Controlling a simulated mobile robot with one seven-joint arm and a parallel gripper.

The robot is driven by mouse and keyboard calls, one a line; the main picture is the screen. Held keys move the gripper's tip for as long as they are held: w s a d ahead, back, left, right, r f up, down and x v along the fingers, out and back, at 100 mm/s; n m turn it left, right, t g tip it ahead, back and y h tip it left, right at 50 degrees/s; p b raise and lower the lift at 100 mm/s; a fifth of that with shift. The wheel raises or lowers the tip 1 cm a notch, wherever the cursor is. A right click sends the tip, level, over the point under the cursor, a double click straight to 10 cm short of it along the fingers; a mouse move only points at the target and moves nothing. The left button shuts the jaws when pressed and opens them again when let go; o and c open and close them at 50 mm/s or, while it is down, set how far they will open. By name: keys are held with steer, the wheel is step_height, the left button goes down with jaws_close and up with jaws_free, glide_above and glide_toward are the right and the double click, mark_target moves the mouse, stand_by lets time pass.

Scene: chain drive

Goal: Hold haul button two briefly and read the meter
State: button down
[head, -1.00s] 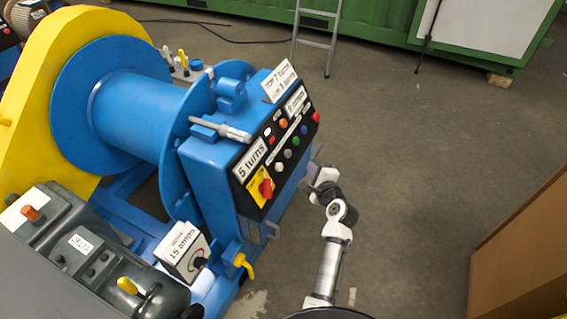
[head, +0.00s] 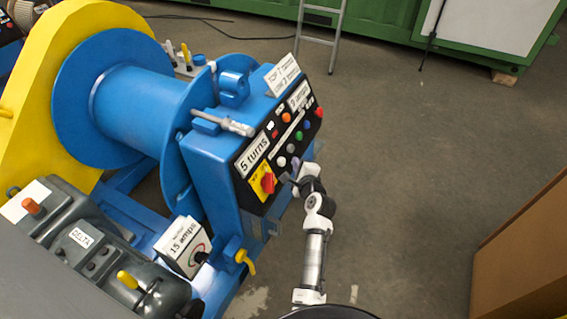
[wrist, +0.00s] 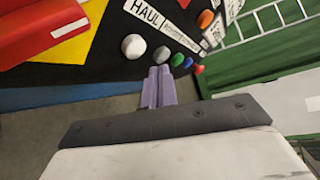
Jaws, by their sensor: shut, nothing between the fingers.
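The control panel (head: 285,150) is a black face on the blue winch housing. A lower row of buttons runs under a "HAUL" label (wrist: 148,14): a white one (wrist: 134,47), a grey one (wrist: 161,54), a green one (wrist: 177,60), a blue one (wrist: 188,63) and a red one (wrist: 198,70). My gripper (wrist: 160,72) is shut and empty, its lilac fingertips just below the grey button in the wrist view; contact cannot be told. In the head view my gripper (head: 295,170) is at the panel's lower right. The meter (head: 183,246) is labelled "15 amps"; its needle is too small to read.
A red switch (head: 268,182) on a yellow plate lies left of the buttons. A yellow-handled valve (head: 245,260) sticks out below the panel. The blue drum (head: 135,105) is behind. Floor right of the winch is open up to a brown box (head: 525,250).

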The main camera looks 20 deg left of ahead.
mark_target(284, 159)
steer(key=shift+a+f, duration=0.35)
steer(key=shift+a, duration=0.45)
steer(key=shift+a, duration=0.1)
stand_by(1.4)
steer(key=shift+a+f, duration=0.2)
steer(key=shift+a, duration=0.05)
steer(key=shift+a+f, duration=0.25)
steer(key=shift+a, duration=0.3)
stand_by(2.1)
steer(key=shift+d, duration=0.1)
stand_by(1.9)
steer(key=shift+d+r+p, duration=0.3)
steer(key=shift+d+r, duration=0.15)
steer(key=shift+d, duration=0.45)
